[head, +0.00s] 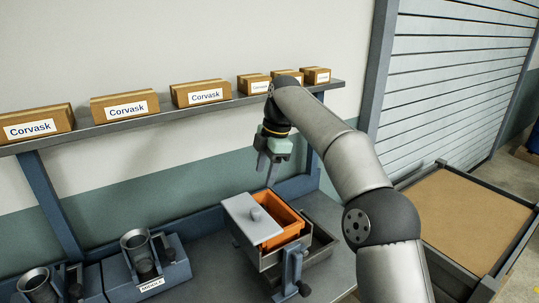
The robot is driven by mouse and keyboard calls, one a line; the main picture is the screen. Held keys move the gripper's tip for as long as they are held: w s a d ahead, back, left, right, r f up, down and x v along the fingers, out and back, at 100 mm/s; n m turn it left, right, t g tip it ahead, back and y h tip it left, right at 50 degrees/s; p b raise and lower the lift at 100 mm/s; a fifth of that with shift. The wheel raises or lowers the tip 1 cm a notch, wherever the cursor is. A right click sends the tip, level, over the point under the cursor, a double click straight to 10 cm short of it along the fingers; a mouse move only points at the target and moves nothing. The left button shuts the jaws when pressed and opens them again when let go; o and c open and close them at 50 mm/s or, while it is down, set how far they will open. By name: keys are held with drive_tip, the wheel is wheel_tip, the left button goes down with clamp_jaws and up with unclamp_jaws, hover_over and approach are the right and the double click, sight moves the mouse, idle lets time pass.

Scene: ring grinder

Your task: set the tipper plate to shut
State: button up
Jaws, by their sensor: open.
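A grey flat plate (252,219) with a small round knob on top, which looks like the tipper plate, lies over the left part of an orange open-topped box (285,220). The right part of the box is uncovered, so the plate stands partly open. The box sits in a grey metal frame with a dark handle at its front. My gripper (267,178) is open and empty. It points down above and behind the plate, apart from it. My arm reaches in from the right and hides nothing of the plate.
A dark tray (319,246) is beside the box frame. Two grinder units with metal cups (139,246) stand on the bench to the left. A shelf (170,112) with several cartons runs along the wall behind. A brown-topped bin (465,215) stands right.

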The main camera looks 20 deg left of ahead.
drive_tip(key=v, duration=0.4)
drive_tip(key=shift+r, duration=0.3)
